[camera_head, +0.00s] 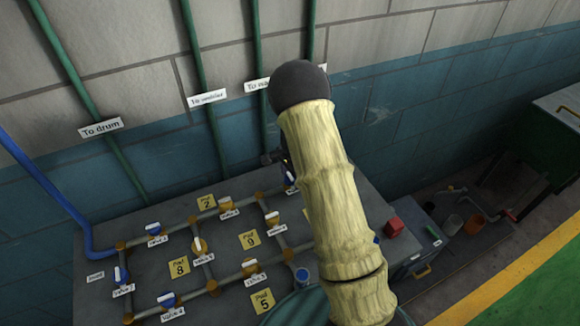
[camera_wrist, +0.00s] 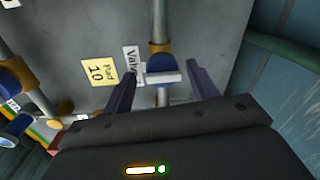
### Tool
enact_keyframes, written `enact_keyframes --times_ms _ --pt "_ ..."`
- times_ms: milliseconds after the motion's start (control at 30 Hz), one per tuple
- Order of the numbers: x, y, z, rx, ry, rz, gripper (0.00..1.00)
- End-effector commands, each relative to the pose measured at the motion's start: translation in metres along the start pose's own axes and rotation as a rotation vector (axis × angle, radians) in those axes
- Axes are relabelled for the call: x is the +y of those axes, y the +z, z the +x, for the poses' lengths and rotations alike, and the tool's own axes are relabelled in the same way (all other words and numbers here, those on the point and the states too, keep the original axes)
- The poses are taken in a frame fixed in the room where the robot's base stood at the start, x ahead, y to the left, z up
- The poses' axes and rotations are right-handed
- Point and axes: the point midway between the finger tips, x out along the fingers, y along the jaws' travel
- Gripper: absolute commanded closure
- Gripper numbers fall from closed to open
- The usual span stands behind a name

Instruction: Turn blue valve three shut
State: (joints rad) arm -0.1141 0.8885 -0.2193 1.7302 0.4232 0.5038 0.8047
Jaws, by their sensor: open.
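A valve with a blue body (camera_wrist: 160,62) and a white bar handle (camera_wrist: 165,78) sits on a pipe in the wrist view. The handle lies across the pipe. The label (camera_wrist: 131,62) beside it starts "Valv"; its number is hidden, so I cannot tell whether this is valve three. My gripper (camera_wrist: 162,82) is open, with one finger on each side of the handle and no clear contact. In the head view, my gripper (camera_head: 274,158) is mostly hidden behind my arm, near a blue valve (camera_head: 291,179) at the panel's back edge.
The grey panel (camera_head: 100,215) carries several blue and yellow valves on crossing pipes, with yellow pad tags (camera_head: 179,267). A red block (camera_head: 394,227) is at its right. Green pipes (camera_head: 200,60) run up the wall behind. My arm hides the panel's right part.

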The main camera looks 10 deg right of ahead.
Motion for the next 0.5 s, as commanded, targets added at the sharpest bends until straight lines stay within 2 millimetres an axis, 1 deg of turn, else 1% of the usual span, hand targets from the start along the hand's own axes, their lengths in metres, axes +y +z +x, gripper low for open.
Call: enact_keyframes --times_ms 167,267,500 --pt "-0.001 0.0 -0.018 0.002 -0.004 -0.002 0.41" --pt "-0.001 0.0 -0.035 0.002 -0.005 -0.001 0.41" --pt "0.0 0.0 -0.084 0.001 -0.004 0.001 0.41"
